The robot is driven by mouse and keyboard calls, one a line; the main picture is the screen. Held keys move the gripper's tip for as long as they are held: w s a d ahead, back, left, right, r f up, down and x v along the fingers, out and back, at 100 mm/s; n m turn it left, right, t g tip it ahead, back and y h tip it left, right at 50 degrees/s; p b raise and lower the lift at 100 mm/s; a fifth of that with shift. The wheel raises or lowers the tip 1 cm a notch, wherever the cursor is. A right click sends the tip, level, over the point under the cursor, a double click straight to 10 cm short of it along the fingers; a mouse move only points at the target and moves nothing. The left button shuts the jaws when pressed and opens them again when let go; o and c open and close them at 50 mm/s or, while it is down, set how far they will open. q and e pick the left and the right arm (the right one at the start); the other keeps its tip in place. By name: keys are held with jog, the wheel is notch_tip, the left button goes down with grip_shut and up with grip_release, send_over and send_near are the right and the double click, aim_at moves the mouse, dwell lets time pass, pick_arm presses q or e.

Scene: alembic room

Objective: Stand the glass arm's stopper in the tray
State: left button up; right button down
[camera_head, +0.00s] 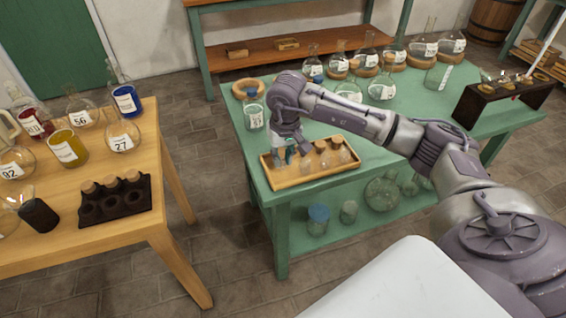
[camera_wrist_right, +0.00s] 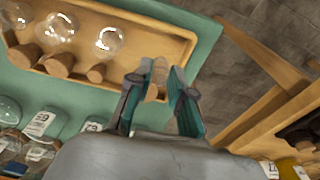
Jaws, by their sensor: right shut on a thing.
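The wooden tray (camera_head: 318,176) lies on the near left part of the green table and also shows in the wrist view (camera_wrist_right: 125,20). Three corks with clear glass bulbs stand in it, one of them a cork (camera_wrist_right: 60,64) at the left in the wrist view. My right gripper (camera_head: 287,158) points down over the tray's left end. Its teal-lined fingers (camera_wrist_right: 158,95) are shut on a stopper (camera_wrist_right: 157,72), tan and partly clear, at the tray's free end. Its lower part is hard to make out, so I cannot tell whether it touches the tray floor. My left gripper is not in view.
A labelled bottle (camera_head: 253,112) and a cork ring (camera_head: 247,88) stand behind the tray. Several flasks line the table's back, and a dark rack (camera_head: 500,97) stands at right. A wooden table (camera_head: 130,220) with flasks and a dark stopper block (camera_head: 113,203) is at left.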

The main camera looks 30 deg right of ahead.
aim_at(283, 161)
notch_tip(283, 161, down, 3)
jog(key=shift+r, duration=0.2)
jog(key=shift+f, duration=0.3)
jog(key=c, duration=1.1)
grip_release()
jog(key=shift+o, duration=0.2)
jog(key=shift+r+p, duration=0.25)
jog(key=shift+p, duration=0.1)
jog(key=shift+r, duration=0.35)
notch_tip(283, 161, up, 11)
jog(key=s+b, duration=0.1)
jog(key=shift+s+b, duration=0.2)
jog(key=shift+b, duration=0.2)
